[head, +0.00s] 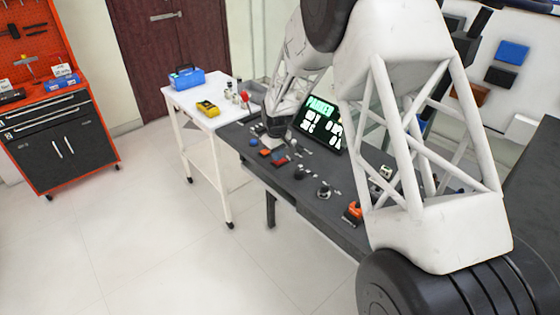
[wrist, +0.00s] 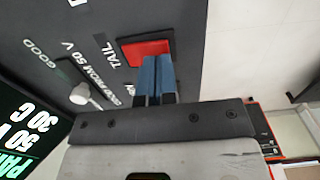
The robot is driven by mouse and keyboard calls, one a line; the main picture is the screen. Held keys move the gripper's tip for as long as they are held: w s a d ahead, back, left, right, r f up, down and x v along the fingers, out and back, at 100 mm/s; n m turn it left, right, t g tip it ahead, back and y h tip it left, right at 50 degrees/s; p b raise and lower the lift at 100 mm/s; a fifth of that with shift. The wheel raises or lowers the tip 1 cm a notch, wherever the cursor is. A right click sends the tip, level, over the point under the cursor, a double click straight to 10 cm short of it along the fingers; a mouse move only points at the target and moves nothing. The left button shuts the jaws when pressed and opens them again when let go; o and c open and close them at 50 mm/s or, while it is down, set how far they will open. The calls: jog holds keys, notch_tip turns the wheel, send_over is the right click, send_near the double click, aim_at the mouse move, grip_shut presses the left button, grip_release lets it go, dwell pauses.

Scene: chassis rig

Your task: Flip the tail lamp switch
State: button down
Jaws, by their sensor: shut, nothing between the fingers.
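The tail lamp switch (wrist: 146,47) is a red rocker in a black frame, beside the white word TAIL on the dark panel in the wrist view. My gripper (wrist: 157,62) has its two blue fingers pressed together with nothing between them. The fingertips overlap the near edge of the red rocker in the picture; I cannot tell whether they touch it. The fingers hide part of the frame's near side. In the head view my arm reaches down over the far left end of the dark bench (head: 238,139), and the fingertips cannot be made out.
A lit display (head: 319,122) stands on the bench beside my arm. A small lever or knob (wrist: 82,95) sits left of the fingers in the wrist view. More controls line the bench. A white table (head: 205,93) with a blue toolbox (head: 187,78) adjoins its far end.

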jog(key=shift+f, duration=0.75)
dwell(0.7)
jog(key=shift+r, duration=3.5)
jog(key=shift+d+r, duration=0.1)
